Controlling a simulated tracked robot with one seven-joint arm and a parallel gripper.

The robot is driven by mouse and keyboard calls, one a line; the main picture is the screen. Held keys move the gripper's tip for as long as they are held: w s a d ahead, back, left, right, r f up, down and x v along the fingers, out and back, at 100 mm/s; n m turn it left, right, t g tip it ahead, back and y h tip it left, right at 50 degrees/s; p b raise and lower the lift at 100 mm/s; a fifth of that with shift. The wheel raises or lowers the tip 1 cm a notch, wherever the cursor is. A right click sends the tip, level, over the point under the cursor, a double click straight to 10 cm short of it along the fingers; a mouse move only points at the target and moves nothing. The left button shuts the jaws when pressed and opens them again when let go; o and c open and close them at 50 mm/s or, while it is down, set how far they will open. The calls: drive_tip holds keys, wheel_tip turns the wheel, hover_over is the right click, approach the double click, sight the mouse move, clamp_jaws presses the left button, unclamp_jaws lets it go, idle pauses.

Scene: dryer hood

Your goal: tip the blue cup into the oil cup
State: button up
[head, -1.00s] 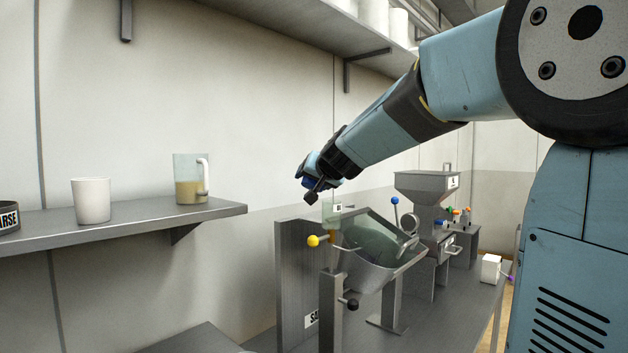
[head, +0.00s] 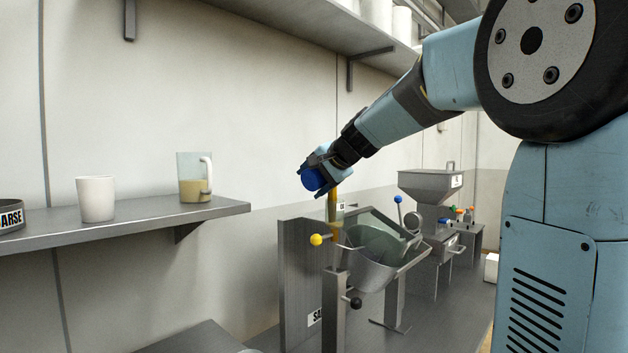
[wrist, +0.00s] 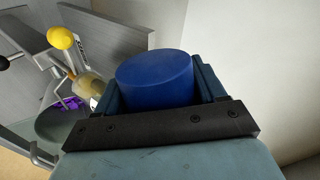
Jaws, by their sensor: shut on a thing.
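The blue cup (head: 312,180) is in my gripper (head: 322,168), tipped well over, with its round blue base turned toward the head camera. In the wrist view, the blue cup (wrist: 155,80) sits between the two fingers (wrist: 160,95) and its mouth is hidden. Just below it in the head view is an amber upright column (head: 333,206), at the small clear vessel that looks like the oil cup. I cannot tell falling liquid from liquid inside it. In the wrist view, a rounded amber thing (wrist: 88,86) shows left of the blue cup.
A tilted metal trough (head: 375,265) with a yellow-knobbed lever (head: 316,240) stands below my gripper. A hopper machine (head: 430,190) is behind it. The left shelf (head: 130,222) holds a white cup (head: 95,199) and a jug of yellowish liquid (head: 194,180).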

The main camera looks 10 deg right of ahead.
drive_tip(key=shift+w+d+f+m+g+y, duration=0.1)
drive_tip(key=shift+d+f+m+g+y, duration=0.1)
drive_tip(key=shift+m+g+y, duration=0.25)
drive_tip(key=shift+w+d+f+m+g+y, duration=0.15)
drive_tip(key=shift+m+g+y, duration=0.1)
drive_tip(key=shift+m+y, duration=0.4)
drive_tip(key=shift+w+d+r+m+g+y, duration=0.1)
drive_tip(key=shift+d+r+m+g+y, duration=0.05)
drive_tip(key=shift+r+m+g+y, duration=0.35)
drive_tip(key=shift+w+d+r+m+y, duration=0.1)
drive_tip(key=shift+d+r+m+y, duration=0.15)
drive_tip(key=shift+m+y, duration=0.25)
drive_tip(key=shift+a+r, duration=0.1)
idle(0.8)
